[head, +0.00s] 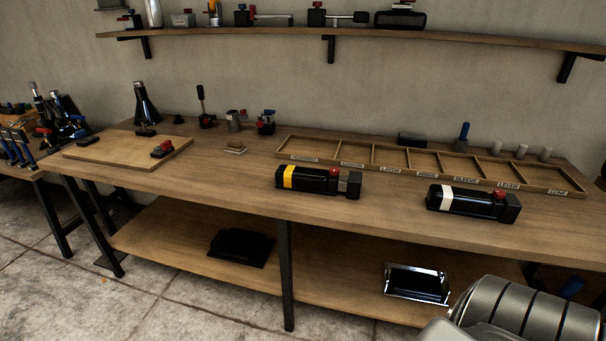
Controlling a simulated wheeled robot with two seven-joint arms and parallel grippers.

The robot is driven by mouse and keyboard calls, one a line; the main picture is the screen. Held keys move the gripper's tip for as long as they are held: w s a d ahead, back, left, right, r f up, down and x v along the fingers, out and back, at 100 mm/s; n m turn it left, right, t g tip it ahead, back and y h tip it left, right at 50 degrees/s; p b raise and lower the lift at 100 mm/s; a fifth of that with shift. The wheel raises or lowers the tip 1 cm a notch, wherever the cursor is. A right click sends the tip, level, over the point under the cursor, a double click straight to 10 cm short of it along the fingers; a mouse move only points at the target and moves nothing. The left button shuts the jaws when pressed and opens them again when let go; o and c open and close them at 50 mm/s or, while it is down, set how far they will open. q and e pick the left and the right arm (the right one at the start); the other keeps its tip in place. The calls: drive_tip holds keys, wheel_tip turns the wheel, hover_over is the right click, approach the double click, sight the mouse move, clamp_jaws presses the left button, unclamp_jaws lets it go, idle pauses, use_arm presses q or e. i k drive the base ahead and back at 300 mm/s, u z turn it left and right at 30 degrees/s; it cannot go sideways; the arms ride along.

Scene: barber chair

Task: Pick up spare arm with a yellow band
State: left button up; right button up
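The spare arm with a yellow band (312,181) is a black, rounded block lying on the workbench (225,170), near its front edge and just in front of the divided wooden tray. The yellow band (288,176) is near its left end. A red knob and a dark metal block are at its right end. A similar black arm with a white band (470,203) lies to its right on the same bench. Neither of my grippers shows in the head view, and nothing is seen touching the yellow-banded arm.
The labelled tray (400,174) has several compartments. A wooden board (125,152) with a small red-topped part lies at left. Small tools stand along the back. A wall shelf (350,36) hangs above; a lower shelf (180,240) sits below. Grey floor at front left is clear.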

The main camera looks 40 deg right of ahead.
sight(309, 180)
drive_tip(key=z, duration=0.3)
drive_tip(key=i, duration=0.85)
drive_tip(key=z, duration=0.55)
